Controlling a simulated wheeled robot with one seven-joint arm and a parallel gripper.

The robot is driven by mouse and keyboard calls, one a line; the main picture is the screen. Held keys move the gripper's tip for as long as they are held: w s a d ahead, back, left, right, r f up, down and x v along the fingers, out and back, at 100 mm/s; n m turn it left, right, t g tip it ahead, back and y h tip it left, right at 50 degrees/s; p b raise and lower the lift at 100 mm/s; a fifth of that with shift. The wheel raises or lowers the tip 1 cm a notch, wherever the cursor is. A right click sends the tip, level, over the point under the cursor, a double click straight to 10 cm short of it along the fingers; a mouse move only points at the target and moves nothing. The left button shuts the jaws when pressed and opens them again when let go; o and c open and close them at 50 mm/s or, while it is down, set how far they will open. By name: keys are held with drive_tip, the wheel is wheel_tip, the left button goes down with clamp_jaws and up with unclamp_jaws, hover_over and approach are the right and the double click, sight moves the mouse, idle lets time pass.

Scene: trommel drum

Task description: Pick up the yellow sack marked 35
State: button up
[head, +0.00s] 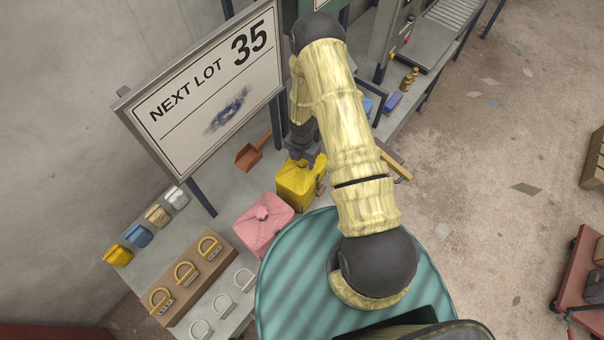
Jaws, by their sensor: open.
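A yellow sack (295,187) stands on the grey table beside the pink sack, under the end of my arm. Any number on it is not readable from here. My gripper (302,158) is directly above and at the back of the yellow sack, pointing down with its jaws open. My forearm and the gripper body partly hide the sack's top, and I cannot tell whether the fingers touch it.
A sign (200,95) reading "NEXT LOT 35" stands behind. A pink sack (263,225) sits close at left. A brown scoop (252,152), small coloured bags (158,215) and a wooden block with yellow handles (187,275) lie on the table (225,205).

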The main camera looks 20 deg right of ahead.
clamp_jaws()
idle(0.3)
idle(1.2)
